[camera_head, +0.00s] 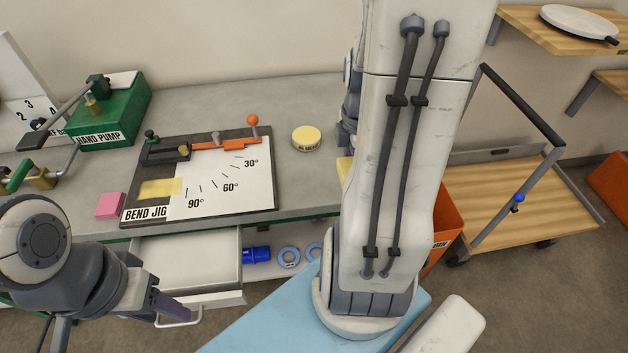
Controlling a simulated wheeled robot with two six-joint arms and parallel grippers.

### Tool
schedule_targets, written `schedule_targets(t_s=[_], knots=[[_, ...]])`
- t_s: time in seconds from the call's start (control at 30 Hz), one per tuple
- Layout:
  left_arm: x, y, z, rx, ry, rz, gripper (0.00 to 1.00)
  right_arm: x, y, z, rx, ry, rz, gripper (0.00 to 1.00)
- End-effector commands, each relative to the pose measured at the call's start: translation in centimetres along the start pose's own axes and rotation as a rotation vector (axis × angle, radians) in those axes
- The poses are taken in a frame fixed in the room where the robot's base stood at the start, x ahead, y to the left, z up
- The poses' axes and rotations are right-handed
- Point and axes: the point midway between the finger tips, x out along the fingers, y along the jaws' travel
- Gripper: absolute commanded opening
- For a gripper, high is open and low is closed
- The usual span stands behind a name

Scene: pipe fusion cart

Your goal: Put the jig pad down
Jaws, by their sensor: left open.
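The bend jig board (235,193) lies on the grey bench, with angle marks, an orange-knobbed lever and a flat yellow patch (160,188) at its left. A pink block (110,206) rests on the bench just left of the board; I cannot tell for sure whether it is the jig pad. My left gripper (173,308) is open at the lower left, in front of the open drawer and below the bench edge. It is apart from the pink block, and nothing shows between its fingers. My right arm fills the middle; its gripper is not in view.
A green hand pump (112,118) stands at the back left, and a round yellow-topped tin (306,138) right of the board. The open drawer (190,262) juts out below. Blue rings (289,257) lie beneath the bench. A wooden cart (500,205) stands at right.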

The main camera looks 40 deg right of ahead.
Motion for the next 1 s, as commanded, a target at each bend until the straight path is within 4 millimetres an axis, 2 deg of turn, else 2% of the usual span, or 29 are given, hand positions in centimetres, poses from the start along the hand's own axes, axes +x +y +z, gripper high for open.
schedule_targets(t_s=[0.3,0.5,0.67,0.9,1.0], knots=[[-0.9,0.1,-0.1,0.0,0.0,0.0,0.5,4.0,5.3,-4.1,-0.011,0.0,-0.007,0.42],[-1.5,0.1,-0.1,0.0,0.0,0.0,0.5,6.0,8.2,-6.1,-0.006,0.0,-0.002,0.42],[-1.6,0.1,-0.1,0.0,0.0,0.0,0.5,6.9,8.9,-6.6,-0.004,0.0,-0.003,0.42],[-2.2,0.2,-0.1,0.0,0.0,0.0,0.5,10.1,8.8,-6.7,-0.003,0.0,-0.004,0.42],[-2.2,0.2,-0.1,0.0,0.0,0.0,0.5,10.6,8.9,-6.6,-0.003,0.0,-0.002,0.42]])
